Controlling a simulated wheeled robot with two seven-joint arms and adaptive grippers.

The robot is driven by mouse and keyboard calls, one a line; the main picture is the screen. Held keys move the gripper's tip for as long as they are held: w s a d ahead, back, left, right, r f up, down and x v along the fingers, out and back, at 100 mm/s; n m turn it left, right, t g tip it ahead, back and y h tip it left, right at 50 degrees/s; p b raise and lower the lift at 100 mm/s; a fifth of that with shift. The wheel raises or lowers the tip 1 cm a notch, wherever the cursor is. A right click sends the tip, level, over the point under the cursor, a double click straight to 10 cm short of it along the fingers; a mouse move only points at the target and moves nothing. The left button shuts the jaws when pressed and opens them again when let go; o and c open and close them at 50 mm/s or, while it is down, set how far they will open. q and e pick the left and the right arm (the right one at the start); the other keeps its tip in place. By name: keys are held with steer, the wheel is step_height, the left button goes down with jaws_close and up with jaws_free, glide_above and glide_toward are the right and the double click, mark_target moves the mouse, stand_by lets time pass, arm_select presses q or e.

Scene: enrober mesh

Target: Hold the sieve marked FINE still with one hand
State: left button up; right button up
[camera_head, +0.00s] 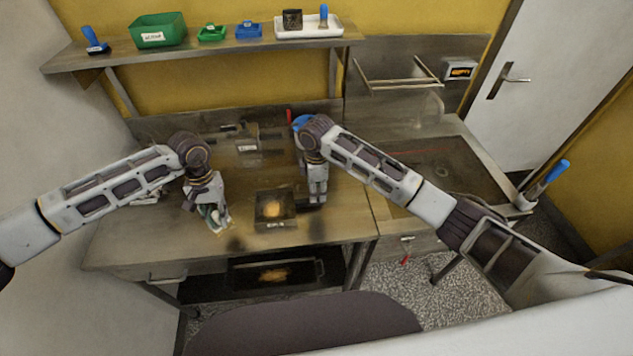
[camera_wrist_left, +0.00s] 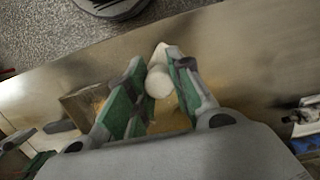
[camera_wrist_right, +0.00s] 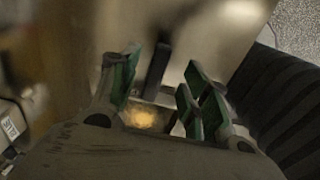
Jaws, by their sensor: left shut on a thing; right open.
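A square dark sieve-like box (camera_head: 262,212) with an amber patch inside stands on the steel table. Its front label is too small to read, so I cannot tell if it says FINE. It also shows in the right wrist view (camera_wrist_right: 168,100), with a dark bar (camera_wrist_right: 158,68) extending from near it between my right fingers. My right gripper (camera_head: 317,200) is open, just right of the box; it shows no grip on the bar. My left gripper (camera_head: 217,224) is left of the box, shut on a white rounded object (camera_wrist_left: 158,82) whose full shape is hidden.
A shelf (camera_head: 120,58) at the back carries a green bin (camera_head: 160,30), smaller bins and a white tray (camera_head: 305,30). A sink-like dark recess (camera_head: 460,165) is at right. A lower shelf (camera_head: 240,283) under the table holds a dark tray. The table's front left is clear.

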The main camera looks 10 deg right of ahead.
steer(key=shift+f, duration=3.25)
steer(key=shift+c, duration=0.2)
jaws_close()
